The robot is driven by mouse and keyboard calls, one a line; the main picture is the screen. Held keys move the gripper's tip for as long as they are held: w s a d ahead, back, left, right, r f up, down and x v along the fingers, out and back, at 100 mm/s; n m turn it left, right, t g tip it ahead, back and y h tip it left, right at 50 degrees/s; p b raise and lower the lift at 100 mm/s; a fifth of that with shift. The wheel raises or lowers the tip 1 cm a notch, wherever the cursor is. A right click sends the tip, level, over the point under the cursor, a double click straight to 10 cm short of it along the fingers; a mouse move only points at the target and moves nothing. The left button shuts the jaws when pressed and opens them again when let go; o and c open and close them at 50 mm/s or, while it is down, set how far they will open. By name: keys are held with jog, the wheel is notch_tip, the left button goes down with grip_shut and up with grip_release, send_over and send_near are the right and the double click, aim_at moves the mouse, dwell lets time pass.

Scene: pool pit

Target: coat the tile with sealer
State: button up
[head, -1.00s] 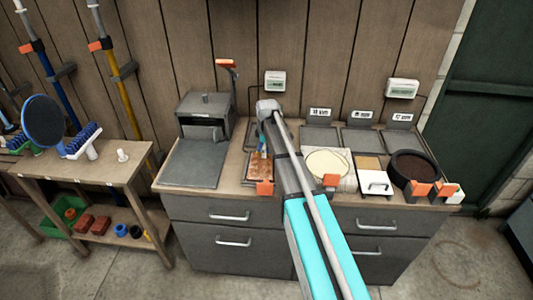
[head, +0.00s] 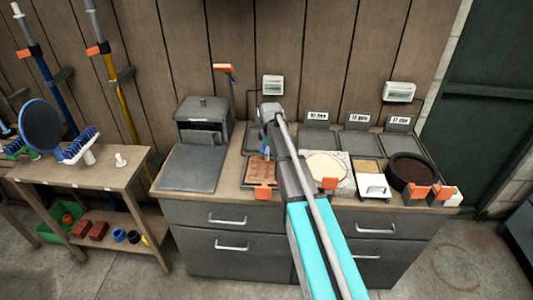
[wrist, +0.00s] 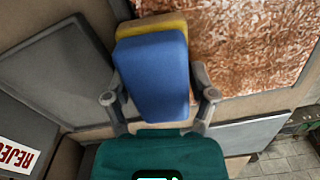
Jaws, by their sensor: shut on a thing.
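The tile (head: 262,174) lies on the counter, left of my arm in the head view. In the wrist view the tile (wrist: 250,45) fills the upper right, with a mottled reddish-brown, shiny-looking surface in a pale frame. My gripper (wrist: 158,95) is shut on a blue block with a yellow layer at its far edge, an applicator pad (wrist: 152,75). The pad overlaps the tile's left edge in the wrist view; I cannot tell whether it touches. In the head view my gripper (head: 266,143) is over the tile's back part, which my arm partly hides.
A dark grey box (head: 203,120) and flat plate (head: 192,168) are on the left. A REJECT label (wrist: 17,156) shows in the wrist view.

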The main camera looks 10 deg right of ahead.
aim_at(270, 170)
jog(key=shift+s+d, duration=0.1)
jog(key=shift+d, duration=0.2)
jog(key=shift+s, duration=0.15)
jog(key=shift+s+a, duration=0.1)
jog(key=shift+s, duration=0.05)
jog(key=shift+s+a, duration=0.25)
jog(key=shift+s, duration=0.45)
jog(key=shift+s+a, duration=0.25)
jog(key=shift+s, duration=0.45)
jog(key=shift+s+a, duration=0.3)
jog(key=shift+s, duration=0.6)
jog(key=shift+s+a, duration=0.25)
jog(key=shift+s, duration=0.6)
jog(key=shift+s, duration=0.1)
